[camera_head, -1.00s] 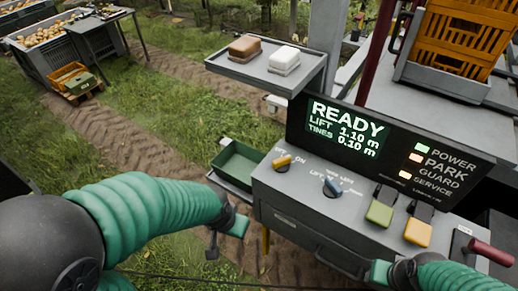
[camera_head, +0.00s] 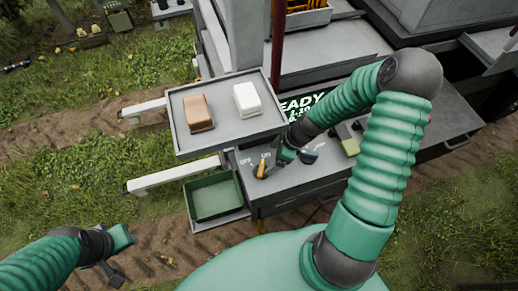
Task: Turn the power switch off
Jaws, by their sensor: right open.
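The power switch (camera_head: 261,170) is a small yellow knob on the left of the grey control panel (camera_head: 283,190), with OFF and ON lettering above it. Its handle appears to point up toward ON. My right gripper (camera_head: 284,153) is just up and right of the knob, pointing at it, jaws open and empty. I cannot tell whether a finger touches the knob. The lit display (camera_head: 302,104) shows part of READY; my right arm hides the rest and the status lamps. My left gripper (camera_head: 120,256) is open and empty at lower left, away from the panel.
A grey shelf (camera_head: 229,138) with a brown block (camera_head: 198,113) and a white block (camera_head: 247,98) overhangs behind the switch. A green bin (camera_head: 213,197) is left of the panel. A blue knob (camera_head: 309,157) and a yellow-green lever (camera_head: 348,142) are to the right.

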